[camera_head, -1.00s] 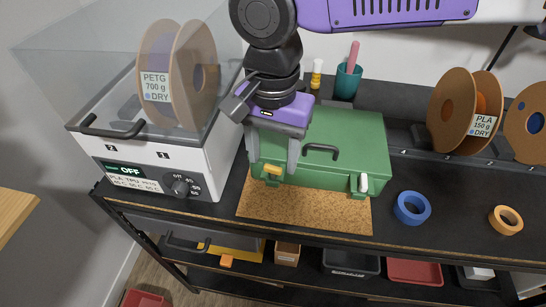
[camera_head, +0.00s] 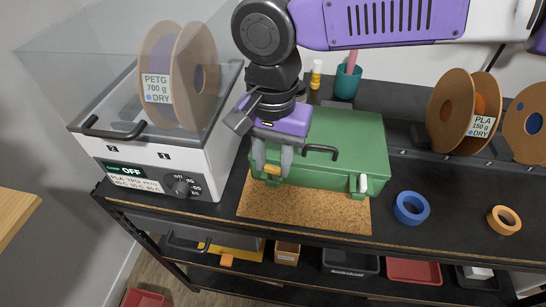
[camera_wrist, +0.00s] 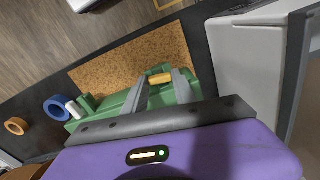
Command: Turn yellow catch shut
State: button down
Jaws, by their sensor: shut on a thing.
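The green case (camera_head: 345,150) stands closed on a cork mat (camera_head: 305,212), with a black handle on its lid. The yellow catch (camera_head: 271,170) is on the left of the case's front; it also shows in the wrist view (camera_wrist: 160,79). A white catch (camera_head: 364,183) is at the right of the front. My gripper (camera_head: 272,168) reaches down over the case's left part. Its fingers are shut on the yellow catch, one on each side of it. In the wrist view the catch lies between the fingertips (camera_wrist: 160,84).
A filament dryer (camera_head: 155,165) with a clear lid and a PETG spool stands close at the left. Blue tape (camera_head: 411,208) and orange tape (camera_head: 504,220) lie to the right. PLA spools (camera_head: 463,112) and a teal cup (camera_head: 347,82) stand behind.

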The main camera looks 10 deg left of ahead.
aim_at(273, 167)
jog(key=shift+s+r+n+p, duration=0.1)
jog(key=shift+n+p, duration=0.5)
jog(key=shift+p, duration=0.35)
jog(key=shift+n, duration=0.3)
jog(key=c, duration=1)
grip_release()
jog(key=shift+r, duration=3.8)
